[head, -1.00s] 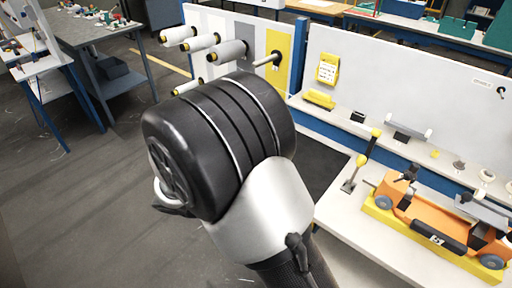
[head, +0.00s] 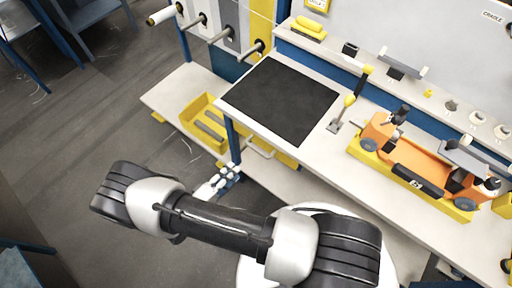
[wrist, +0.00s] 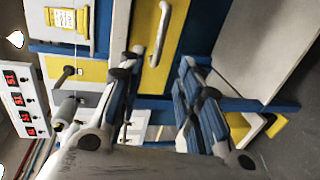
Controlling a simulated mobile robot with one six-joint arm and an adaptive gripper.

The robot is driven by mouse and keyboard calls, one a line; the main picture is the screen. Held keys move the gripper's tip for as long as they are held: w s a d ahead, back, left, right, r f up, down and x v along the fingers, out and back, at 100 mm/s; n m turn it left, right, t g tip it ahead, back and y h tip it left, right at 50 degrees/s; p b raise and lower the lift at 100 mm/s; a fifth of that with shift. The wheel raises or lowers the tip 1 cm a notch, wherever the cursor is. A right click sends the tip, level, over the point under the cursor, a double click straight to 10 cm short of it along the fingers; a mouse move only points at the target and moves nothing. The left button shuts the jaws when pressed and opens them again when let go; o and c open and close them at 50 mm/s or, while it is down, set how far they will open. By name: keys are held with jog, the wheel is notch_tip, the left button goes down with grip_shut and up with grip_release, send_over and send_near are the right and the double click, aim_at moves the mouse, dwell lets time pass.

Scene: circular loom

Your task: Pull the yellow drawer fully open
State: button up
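The yellow drawer (head: 286,159) is under the front edge of the white worktable, mostly hidden by the tabletop in the head view. Its pale bar handle (head: 262,150) sticks out to the left of it. In the wrist view the yellow front (wrist: 178,30) and handle (wrist: 161,32) are just beyond my fingertips, near the gap between them. My gripper (head: 229,174) is below and left of the handle, close to the blue table leg. In the wrist view its blue-padded fingers (wrist: 160,68) are spread with nothing between them. I cannot tell any contact with the handle.
The worktable has a black mat (head: 280,98), a lever (head: 345,108) and an orange device (head: 405,150). Pegs on panels stand behind.

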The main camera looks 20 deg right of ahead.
aim_at(256, 148)
jog(key=b+x, duration=0.2)
jog(key=x, duration=1.3)
jog(key=shift+d, duration=0.1)
grip_shut()
